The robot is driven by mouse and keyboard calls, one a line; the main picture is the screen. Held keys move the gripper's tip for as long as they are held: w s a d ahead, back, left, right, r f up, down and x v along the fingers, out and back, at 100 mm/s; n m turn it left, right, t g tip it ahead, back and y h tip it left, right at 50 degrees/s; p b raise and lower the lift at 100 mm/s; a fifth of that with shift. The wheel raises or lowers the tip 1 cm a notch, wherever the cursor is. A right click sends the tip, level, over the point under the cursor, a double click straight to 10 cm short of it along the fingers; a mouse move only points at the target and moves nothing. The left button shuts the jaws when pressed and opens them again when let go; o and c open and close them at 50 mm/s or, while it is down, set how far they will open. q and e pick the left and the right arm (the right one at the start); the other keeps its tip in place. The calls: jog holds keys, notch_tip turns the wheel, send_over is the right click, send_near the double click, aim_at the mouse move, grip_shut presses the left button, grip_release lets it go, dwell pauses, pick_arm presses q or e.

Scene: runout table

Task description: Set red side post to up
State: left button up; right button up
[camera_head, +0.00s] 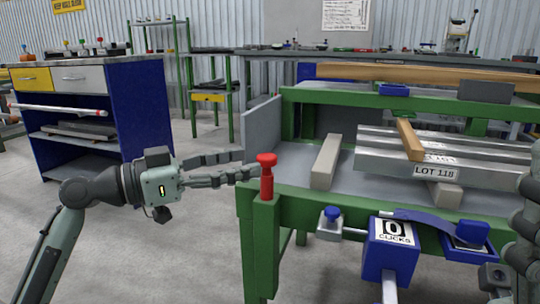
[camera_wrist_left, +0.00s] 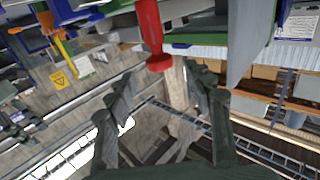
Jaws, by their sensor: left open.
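The red side post (camera_head: 266,178) stands upright at the near left corner of the green runout table, its lower part hidden inside a green socket (camera_head: 265,240). It has a wide knob on top. My left gripper (camera_head: 250,165) points right at it, fingers open, tips just left of the post below the knob. In the left wrist view the red post (camera_wrist_left: 152,30) reaches from the top edge to just beyond the open fingers (camera_wrist_left: 165,88), not between them. I cannot tell if a fingertip touches it. Part of my right arm's end (camera_head: 525,225) shows at the right edge; its jaws are unclear.
Metal bars labelled LOT 118 (camera_head: 445,165) and wooden blocks (camera_head: 326,162) lie on the table. A blue clicks counter (camera_head: 390,250) and blue-knobbed clamp (camera_head: 331,220) are on its front. A blue cabinet (camera_head: 140,110) stands behind left. The floor left of the table is clear.

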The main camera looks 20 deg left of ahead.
aim_at(267, 156)
pick_arm(q)
jog(key=x, duration=0.5)
jog(key=shift+w+d, duration=0.25)
grip_shut()
